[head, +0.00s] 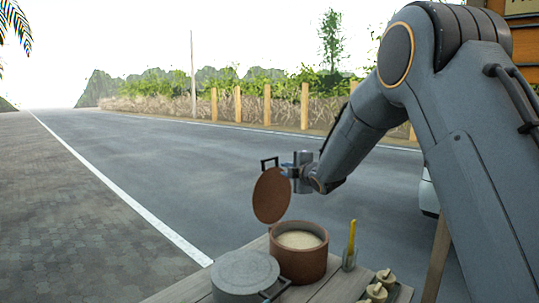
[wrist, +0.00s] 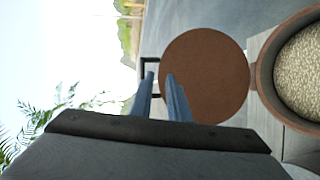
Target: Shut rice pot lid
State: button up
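The brown rice pot (head: 300,262) stands on the table with pale rice (head: 299,239) inside. Its round brown lid (head: 272,196) is raised and steeply tilted above the pot's left rim, with a black handle (head: 269,162) at its upper edge. My gripper (head: 291,171) is beside the lid's upper right edge. In the wrist view, the lid (wrist: 208,80) shows its flat face, with the pot (wrist: 265,85) at right. My gripper's two blue fingers (wrist: 159,75) are apart. One overlaps the handle (wrist: 150,60), the other overlaps the lid's edge. Contact is unclear.
A grey lidded pot (head: 245,272) stands left of the rice pot. A glass holder with a yellow-handled utensil (head: 351,240) and a tray with small pale items (head: 378,290) stand right. The wooden table (head: 335,285) is crowded; open road lies beyond.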

aim_at(271, 159)
jog(key=a, duration=0.1)
jog(key=w+a+r+n+y, duration=0.1)
jog(key=a+r+n, duration=0.1)
jog(key=shift+w+a+r+y, duration=0.2)
jog(key=shift+w+y, duration=0.2)
jog(key=shift+p+x, duration=1.3)
jog(key=shift+x, duration=2.2)
jog(key=shift+d, duration=0.1)
grip_shut()
